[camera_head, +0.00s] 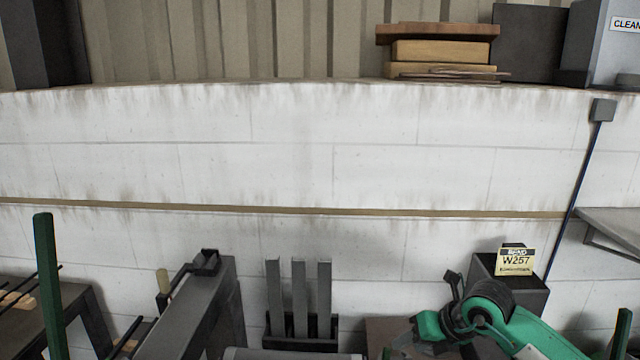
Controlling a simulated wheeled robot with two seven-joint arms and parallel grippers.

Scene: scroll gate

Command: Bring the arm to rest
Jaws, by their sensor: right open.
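My right arm (535,335), green with black joints, comes in from the lower right and is bent near the bottom edge. My right gripper (451,291) is dark and small at the arm's left end, in front of the white wall. It is open, and I see nothing held in it. Its fingertips are hard to make out against the dark parts around it. My left arm and left gripper are not in view.
A dark box (510,270) with a yellow W257 sign (516,261) stands close behind my right arm. Grey upright bars (298,298) stand in a black holder left of it. A grey machine arm (190,305) and a green post (48,285) are further left. A shelf (610,228) is at right.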

